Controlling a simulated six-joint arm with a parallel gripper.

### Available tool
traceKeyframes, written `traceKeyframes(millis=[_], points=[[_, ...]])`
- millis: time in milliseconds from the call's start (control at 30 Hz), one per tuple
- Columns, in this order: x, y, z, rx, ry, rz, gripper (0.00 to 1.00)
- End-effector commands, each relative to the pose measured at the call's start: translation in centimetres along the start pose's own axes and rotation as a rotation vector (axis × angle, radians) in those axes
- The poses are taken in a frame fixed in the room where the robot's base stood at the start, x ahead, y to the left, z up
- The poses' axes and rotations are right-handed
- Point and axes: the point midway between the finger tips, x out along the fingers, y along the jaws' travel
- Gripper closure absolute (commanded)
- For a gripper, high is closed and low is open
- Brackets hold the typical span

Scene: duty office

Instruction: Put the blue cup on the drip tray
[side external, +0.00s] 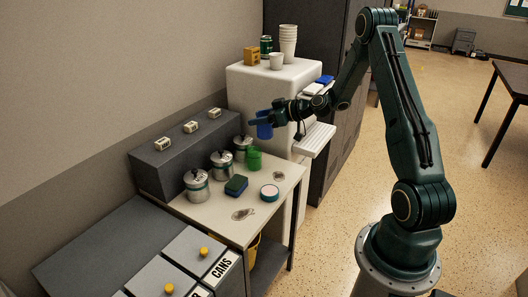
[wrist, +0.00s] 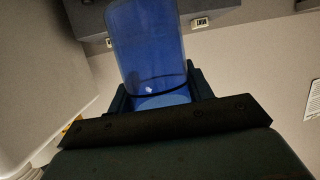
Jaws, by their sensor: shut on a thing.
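The blue cup (side external: 264,125) is held in my gripper (side external: 272,119), above the back right part of the table. In the wrist view the blue cup (wrist: 147,45) shows between the two dark fingers of my gripper (wrist: 158,92), which are shut on it. The drip tray (side external: 315,139) is a white ribbed shelf sticking out from the front of the white dispenser (side external: 247,88). The cup is apart from the tray, to its left in the side view. Part of the tray's back is hidden behind my wrist.

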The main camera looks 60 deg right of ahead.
Motion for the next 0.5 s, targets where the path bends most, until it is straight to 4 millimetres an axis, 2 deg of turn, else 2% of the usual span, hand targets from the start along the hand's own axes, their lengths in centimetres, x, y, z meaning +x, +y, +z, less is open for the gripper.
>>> traceKeyframes(millis=[267, 500], points=[[-0.1, 0.0, -0.4, -0.001, 0.001, 0.0, 0.75], [-0.9, 0.0, -2.7, -0.004, 0.003, 0.001, 0.75]])
